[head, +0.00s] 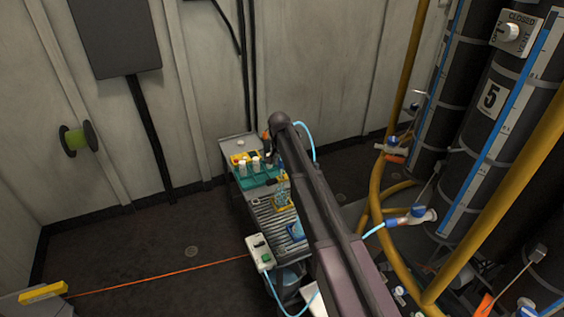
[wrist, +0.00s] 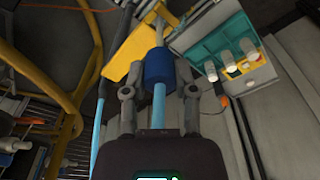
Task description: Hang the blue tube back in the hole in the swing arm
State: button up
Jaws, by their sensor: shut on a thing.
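My gripper (wrist: 158,74) is shut on the blue tube, with its fingers on either side of the dark blue collar (wrist: 158,66). No hole shows clearly. In the head view a light blue loop of tube (head: 314,142) arches beside my arm, which mostly hides the gripper.
Yellow pipes (head: 378,205) and dark columns crowd the right. Floor at left is open, crossed by an orange line.

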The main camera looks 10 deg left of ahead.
jog(key=shift+f, duration=0.2)
jog(key=shift+f+b, duration=2.1)
jog(key=shift+b, duration=0.2)
jog(key=shift+f+b, duration=0.45)
jog(key=o, duration=1.1)
jog(key=shift+c, duration=0.2)
jog(key=o, duration=0.3)
jog(key=shift+r, duration=0.1)
